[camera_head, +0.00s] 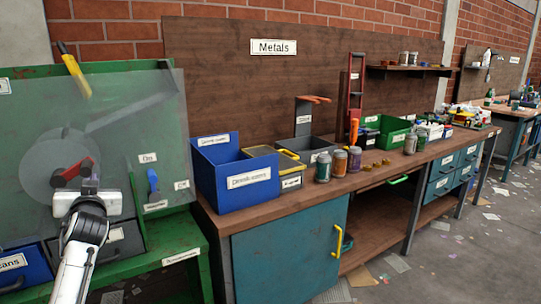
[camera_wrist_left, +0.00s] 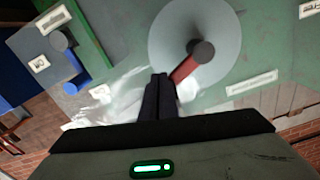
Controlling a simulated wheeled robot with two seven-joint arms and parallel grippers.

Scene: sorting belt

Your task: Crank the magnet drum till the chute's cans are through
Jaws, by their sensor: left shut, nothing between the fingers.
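The magnet drum's pale round disc (camera_head: 62,158) is on the green machine at left, behind a clear panel. Its red crank arm (camera_head: 72,171) shows in front of the disc. In the left wrist view, the red crank arm (camera_wrist_left: 185,69) runs from a dark round knob (camera_wrist_left: 202,50) down towards my fingers. My left gripper (camera_head: 90,184) is at the crank. Its dark fingers (camera_wrist_left: 159,78) are together and empty, beside the red arm's lower end; I cannot tell whether they touch it. My right gripper is not in view. I cannot make out any cans in the chute.
A blue bin labelled for cans (camera_head: 22,270) sits low on the machine's left. A blue lever (camera_head: 153,182) and a yellow handle (camera_head: 76,76) are on the machine. The workbench (camera_head: 290,208) at right carries a large blue bin (camera_head: 234,185) and several jars.

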